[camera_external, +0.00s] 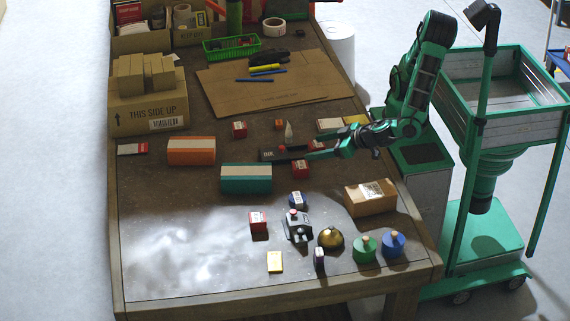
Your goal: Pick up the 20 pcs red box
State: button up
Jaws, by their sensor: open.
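Several small red boxes with pale labels lie on the table, and their print is too small to read, so I cannot tell which one is marked 20 pcs. One red box (300,170) is just in front of my gripper (297,153). Another red box (239,130) is farther back to the left, and a third red box (258,222) is nearer the front. My gripper is open, reaching in from the right with its fingers pointing left, low over the table. I see nothing held, and I cannot tell whether a finger touches the nearest red box.
A teal box (246,184) and an orange box (191,157) lie left of my gripper. A cardboard box (371,203) stands to the right. A black stapler-like item (297,227), a gold bell (331,239) and weights crowd the front. The front left is clear.

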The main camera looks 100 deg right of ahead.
aim_at(300, 167)
jog(key=a+t, duration=0.1)
jog(key=a, duration=0.1)
jog(key=s+a+n+t+y, duration=0.1)
jog(key=a, duration=0.1)
jog(key=a+f+t, duration=0.1)
jog(key=a, duration=0.2)
jog(key=shift+s+n+y, duration=0.3)
jog(key=shift+s+y, duration=0.1)
jog(key=x, duration=1)
jog(key=shift+w+d+f, duration=0.1)
jog(key=shift+w+f, duration=0.15)
jog(key=shift+c, duration=0.7)
jog(key=c, duration=0.9)
